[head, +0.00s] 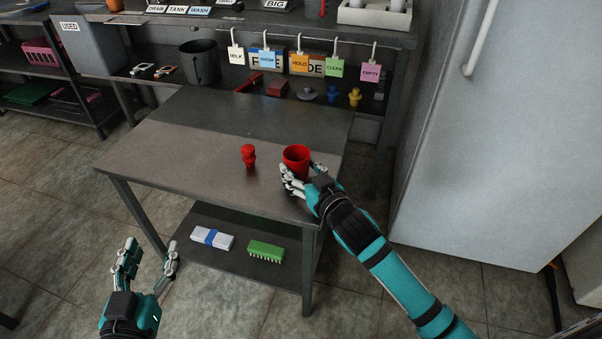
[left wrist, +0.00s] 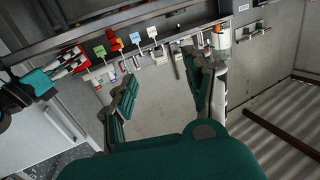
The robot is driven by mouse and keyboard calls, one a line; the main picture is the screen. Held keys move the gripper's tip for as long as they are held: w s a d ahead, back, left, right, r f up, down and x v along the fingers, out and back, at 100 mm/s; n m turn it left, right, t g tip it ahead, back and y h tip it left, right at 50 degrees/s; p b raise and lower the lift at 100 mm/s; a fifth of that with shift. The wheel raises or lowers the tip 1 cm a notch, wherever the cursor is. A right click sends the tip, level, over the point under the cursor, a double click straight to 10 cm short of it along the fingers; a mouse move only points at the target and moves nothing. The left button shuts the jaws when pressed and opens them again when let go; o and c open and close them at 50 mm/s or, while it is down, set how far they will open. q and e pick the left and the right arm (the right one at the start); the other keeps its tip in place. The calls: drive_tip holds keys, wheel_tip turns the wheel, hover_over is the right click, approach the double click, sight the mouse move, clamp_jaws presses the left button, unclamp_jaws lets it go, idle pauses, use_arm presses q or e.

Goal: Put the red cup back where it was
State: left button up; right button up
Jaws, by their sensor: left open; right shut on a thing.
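The red cup (head: 297,155) is upright at the right part of the metal table (head: 190,150) in the head view. My right gripper (head: 298,178) is shut on the red cup from its near right side. I cannot tell whether the cup's base touches the table top. A small red knobbed object (head: 249,156) stands on the table to the left of the cup. My left gripper (head: 146,262) is open and empty, low in front of the table's left side. The left wrist view also shows its open fingers (left wrist: 160,95).
A lower shelf holds a white-and-blue bundle (head: 212,239) and a green brush (head: 266,251). Behind the table, colored tags hang above a shelf with a dark bucket (head: 199,62) and small colored pieces (head: 354,96). A large grey cabinet (head: 500,150) stands at right. The table's left half is clear.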

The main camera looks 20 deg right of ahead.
use_arm(q)
drive_tip(key=shift+r, duration=0.15)
use_arm(e)
drive_tip(key=shift+f, duration=0.1)
drive_tip(key=o, duration=1.3)
drive_tip(key=shift+c, duration=0.2)
use_arm(q)
drive_tip(key=shift+r, duration=0.1)
use_arm(e)
drive_tip(key=p+v, duration=0.2)
drive_tip(key=v, duration=0.8)
drive_tip(key=shift+s+d, duration=0.1)
drive_tip(key=shift+s, duration=0.25)
use_arm(q)
drive_tip(key=s+a+f+g+y, duration=0.2)
drive_tip(key=s+f+g, duration=0.3)
drive_tip(key=f, duration=0.4)
drive_tip(key=shift+a+f+g+p, duration=0.3)
drive_tip(key=shift+a+f+g, duration=0.1)
drive_tip(key=shift+g, duration=0.3)
use_arm(e)
drive_tip(key=s+a+f+g, duration=0.1)
drive_tip(key=s+f+g, duration=0.4)
drive_tip(key=s, duration=0.5)
drive_tip(key=shift+s+a+f+g+h, duration=0.35)
drive_tip(key=shift+f+g+h, duration=0.05)
drive_tip(key=shift+f, duration=0.45)
